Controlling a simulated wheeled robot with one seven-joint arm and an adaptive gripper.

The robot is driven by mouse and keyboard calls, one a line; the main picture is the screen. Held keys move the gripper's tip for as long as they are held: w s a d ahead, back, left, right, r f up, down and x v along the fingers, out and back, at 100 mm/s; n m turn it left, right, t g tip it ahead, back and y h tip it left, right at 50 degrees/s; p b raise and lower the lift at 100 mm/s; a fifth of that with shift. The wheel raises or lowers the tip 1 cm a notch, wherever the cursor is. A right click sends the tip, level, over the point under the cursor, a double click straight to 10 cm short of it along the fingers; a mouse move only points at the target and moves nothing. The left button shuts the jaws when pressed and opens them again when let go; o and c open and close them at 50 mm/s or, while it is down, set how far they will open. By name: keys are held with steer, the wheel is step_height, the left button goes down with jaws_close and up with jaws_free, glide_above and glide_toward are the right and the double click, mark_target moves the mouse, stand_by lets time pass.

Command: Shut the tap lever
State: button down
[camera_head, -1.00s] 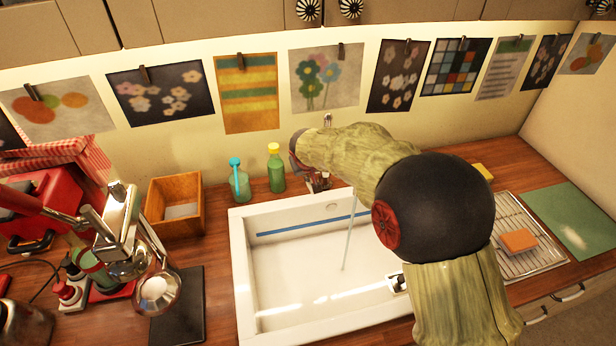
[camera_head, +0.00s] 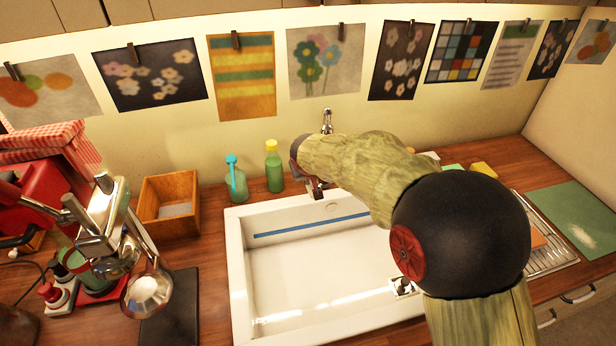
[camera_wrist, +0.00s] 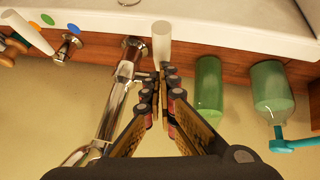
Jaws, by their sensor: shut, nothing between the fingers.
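The chrome tap stands at the sink's back edge; its upper part (camera_head: 327,120) shows behind my arm in the head view, and my arm hides much of the rest. In the wrist view its chrome body (camera_wrist: 112,105) is just left of my fingers. A pale cylinder, seemingly the tap lever (camera_wrist: 161,42), is just beyond my fingertips; I cannot tell whether they touch. My gripper (camera_wrist: 160,74) is shut and empty. In the head view it is small and dark, beside the tap (camera_head: 316,188). No water stream shows in the sink.
The white sink (camera_head: 236,260) lies below my arm. A green bottle (camera_head: 274,172) and a blue-topped dispenser (camera_head: 236,184) stand left of the tap. A wooden box (camera_head: 168,226) is farther left. A wire rack (camera_head: 552,258) is at right.

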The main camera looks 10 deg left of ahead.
steer(key=w+a+r+p+v, duration=0.1)
steer(key=p+v, duration=0.2)
steer(key=v, duration=0.9)
steer(key=c, duration=2.4)
jaws_free()
steer(key=shift+s+d+r, duration=0.1)
steer(key=shift+s+r, duration=0.05)
steer(key=shift+r, duration=0.15)
steer(key=o, duration=0.4)
steer(key=shift+c, duration=0.2)
